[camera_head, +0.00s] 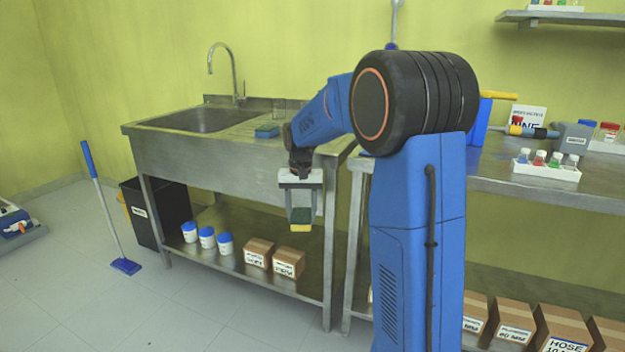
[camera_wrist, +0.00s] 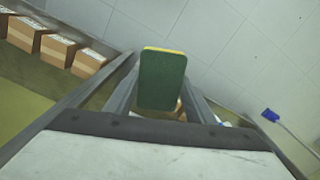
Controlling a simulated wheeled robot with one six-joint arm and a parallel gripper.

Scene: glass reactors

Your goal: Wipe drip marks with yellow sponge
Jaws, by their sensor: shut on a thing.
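My gripper (camera_head: 301,208) hangs fingers down in front of the sink unit's front edge. It is shut on the yellow sponge (camera_head: 300,227), which has a dark green top layer and a yellow bottom. In the wrist view the sponge (camera_wrist: 162,80) sits between my two fingers, its green face towards the camera and a thin yellow edge showing. A second sponge, blue and green (camera_head: 267,131), lies on the drainboard right of the basin. I cannot make out any drip marks in either view.
The steel sink (camera_head: 200,121) has a tall tap (camera_head: 233,75). Its lower shelf holds white tubs (camera_head: 207,238) and cardboard boxes (camera_head: 288,263). A steel bench (camera_head: 500,176) at right carries a rack of small bottles (camera_head: 546,170). A blue mop (camera_head: 104,205) and black bin (camera_head: 155,212) stand left.

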